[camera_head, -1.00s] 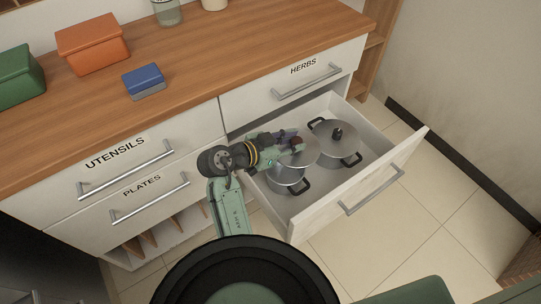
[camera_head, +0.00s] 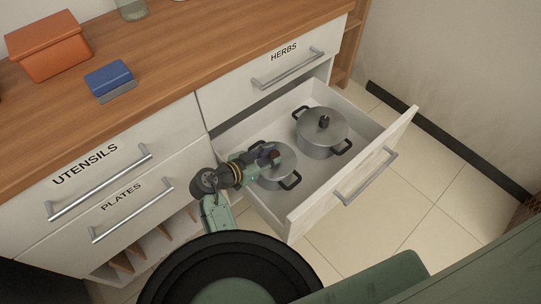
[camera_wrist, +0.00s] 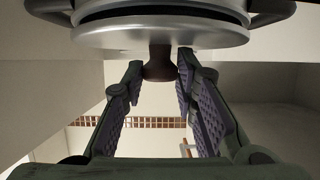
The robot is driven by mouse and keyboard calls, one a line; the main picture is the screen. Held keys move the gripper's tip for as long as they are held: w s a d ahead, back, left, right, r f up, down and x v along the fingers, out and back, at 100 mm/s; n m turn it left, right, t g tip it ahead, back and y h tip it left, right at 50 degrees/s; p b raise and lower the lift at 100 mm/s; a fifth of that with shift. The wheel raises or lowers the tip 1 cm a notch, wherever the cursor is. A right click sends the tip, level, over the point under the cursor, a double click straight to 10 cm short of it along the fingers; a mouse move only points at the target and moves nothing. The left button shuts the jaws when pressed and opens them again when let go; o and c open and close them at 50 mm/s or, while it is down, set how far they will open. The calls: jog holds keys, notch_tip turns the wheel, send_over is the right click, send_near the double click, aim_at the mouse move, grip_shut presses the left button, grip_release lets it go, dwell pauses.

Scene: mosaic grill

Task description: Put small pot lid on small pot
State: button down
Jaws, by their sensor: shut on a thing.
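The small pot (camera_head: 272,184) stands in the open drawer at its near left, with black side handles. The grey small pot lid (camera_head: 287,163) lies over the pot's top, roughly centred and level. In the wrist view, the lid (camera_wrist: 160,38) is close against the pot, but I cannot tell whether it is fully seated. My gripper (camera_head: 268,154) is shut on the lid's dark knob (camera_wrist: 159,64), with a finger on each side in the wrist view. My gripper hides part of the lid in the head view.
A larger lidded pot (camera_head: 320,140) stands right behind the small pot in the drawer. The drawer front (camera_head: 350,185) and side walls surround both pots. The counter (camera_head: 170,60) with an orange box (camera_head: 47,45) and a blue box (camera_head: 109,78) is to the left.

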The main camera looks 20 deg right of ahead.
jog(key=shift+f, duration=0.15)
jog(key=shift+f, duration=0.1)
jog(key=c, duration=1.3)
grip_release()
jog(key=shift+a, duration=0.3)
jog(key=b+v, duration=0.2)
jog(key=v, duration=0.9)
jog(key=shift+s+a+r, duration=0.15)
jog(key=shift+r, duration=0.1)
